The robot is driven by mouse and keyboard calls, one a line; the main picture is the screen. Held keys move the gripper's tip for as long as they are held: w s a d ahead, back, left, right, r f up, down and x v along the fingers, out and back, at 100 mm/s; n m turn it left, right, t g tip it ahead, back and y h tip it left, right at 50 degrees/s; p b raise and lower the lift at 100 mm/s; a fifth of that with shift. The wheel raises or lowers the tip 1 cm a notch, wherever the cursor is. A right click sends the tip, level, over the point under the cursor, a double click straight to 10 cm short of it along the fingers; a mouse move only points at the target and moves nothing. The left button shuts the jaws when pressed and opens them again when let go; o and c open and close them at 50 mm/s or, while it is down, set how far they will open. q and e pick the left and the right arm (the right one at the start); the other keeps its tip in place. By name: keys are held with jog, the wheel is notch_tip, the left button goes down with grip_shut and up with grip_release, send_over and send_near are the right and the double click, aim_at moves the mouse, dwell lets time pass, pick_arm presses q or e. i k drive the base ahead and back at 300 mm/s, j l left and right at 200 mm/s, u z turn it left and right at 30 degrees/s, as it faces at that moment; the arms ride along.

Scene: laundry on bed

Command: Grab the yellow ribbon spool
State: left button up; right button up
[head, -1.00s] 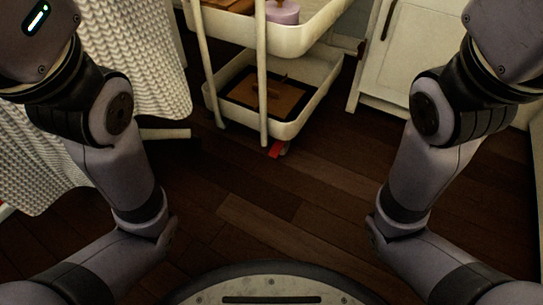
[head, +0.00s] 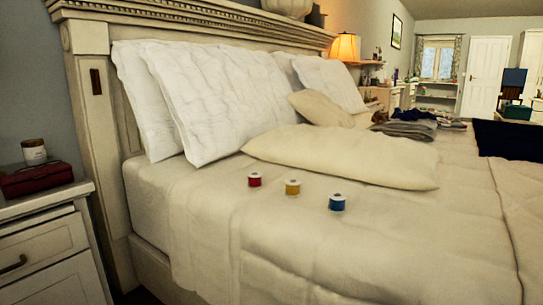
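The yellow ribbon spool (head: 293,188) stands on the bed in the head view, with white ends. It is the middle one of three small spools in a slanting row. A red spool (head: 255,180) is to its left and a blue spool (head: 337,202) is to its right, nearer to me. The spools stand apart from each other on the cream bedcover (head: 290,250), in front of a long cream pillow (head: 340,158). Neither of my grippers is in view.
White pillows (head: 215,100) lean on the wooden headboard (head: 92,120). A nightstand (head: 45,255) with a dark red box (head: 36,180) and a jar (head: 34,152) stands at the left. Folded dark clothes (head: 405,128) lie farther back. The bedcover around the spools is mostly clear.

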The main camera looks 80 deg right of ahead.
aim_at(293, 185)
jog(key=z, duration=2.85)
